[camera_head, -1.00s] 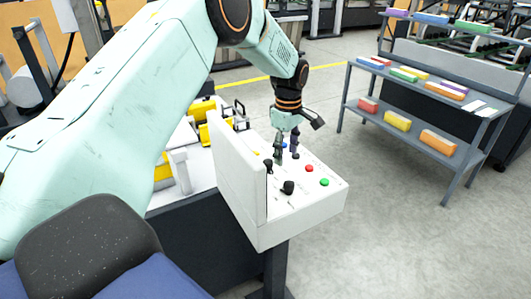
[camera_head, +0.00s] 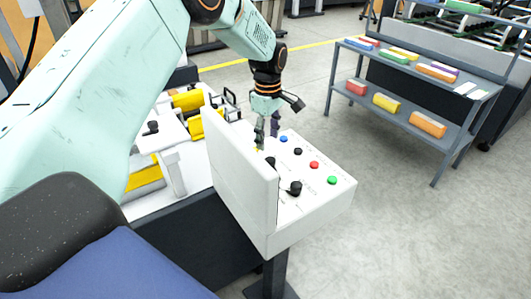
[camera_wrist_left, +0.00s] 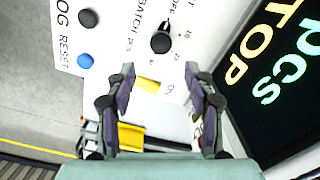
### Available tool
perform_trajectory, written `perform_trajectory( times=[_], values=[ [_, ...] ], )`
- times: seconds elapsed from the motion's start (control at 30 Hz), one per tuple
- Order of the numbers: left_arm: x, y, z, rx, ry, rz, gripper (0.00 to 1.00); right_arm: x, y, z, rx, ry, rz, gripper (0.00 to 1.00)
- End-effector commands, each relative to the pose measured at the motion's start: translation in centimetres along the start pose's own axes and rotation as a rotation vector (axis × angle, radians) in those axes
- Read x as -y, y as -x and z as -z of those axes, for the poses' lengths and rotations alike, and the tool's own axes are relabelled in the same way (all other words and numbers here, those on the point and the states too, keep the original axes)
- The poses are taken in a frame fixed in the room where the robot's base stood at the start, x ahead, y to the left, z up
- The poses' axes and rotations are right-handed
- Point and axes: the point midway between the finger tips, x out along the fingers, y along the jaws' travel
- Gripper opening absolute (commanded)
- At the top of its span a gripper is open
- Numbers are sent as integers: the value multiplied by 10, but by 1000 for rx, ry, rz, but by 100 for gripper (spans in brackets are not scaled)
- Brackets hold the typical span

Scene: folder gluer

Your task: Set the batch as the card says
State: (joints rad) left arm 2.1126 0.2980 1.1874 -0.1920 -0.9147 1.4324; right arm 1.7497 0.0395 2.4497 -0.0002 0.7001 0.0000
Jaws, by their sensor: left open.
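A white control box (camera_head: 300,225) stands on a dark post, with a raised white panel (camera_head: 240,180) along its left side. Its top carries blue (camera_head: 284,138), black (camera_head: 298,151), red (camera_head: 314,164) and green (camera_head: 332,180) buttons and two black knobs. The batch knob (camera_wrist_left: 160,42) shows in the left wrist view beside "BATCH PCS" and a scale with OFF and 10. My left gripper (camera_head: 267,132) is open and empty over the box's far end, the knob ahead of its fingers (camera_wrist_left: 163,95). A dark display (camera_wrist_left: 280,70) shows cropped "TOP" and "PCS".
White and yellow machine parts (camera_head: 190,100) stand left of the box. A grey shelf (camera_head: 420,105) with coloured blocks stands at right. The floor between is clear.

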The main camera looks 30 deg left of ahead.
Motion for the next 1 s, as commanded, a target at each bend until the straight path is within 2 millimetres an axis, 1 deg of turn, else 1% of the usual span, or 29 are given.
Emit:
perform_trajectory(
  times=[0.3, 0.43, 0.6, 0.83, 1.0],
  values=[
    [2, -48, -3, -1, -1, 2, 53, 0, 7, 0, 0, -1, 0, 40],
    [1, -62, -3, -1, -1, 2, 53, 0, 8, 0, 0, -1, 0, 40],
    [1, -70, -2, 0, -1, 0, 53, 0, 8, 0, 0, 0, 0, 40],
    [0, -70, 0, 0, -1, 0, 53, 0, 8, 0, 0, 0, 0, 40],
    [0, -70, 0, 0, 0, 0, 39, 0, 8, 0, 0, -1, 0, 40]
  ],
)
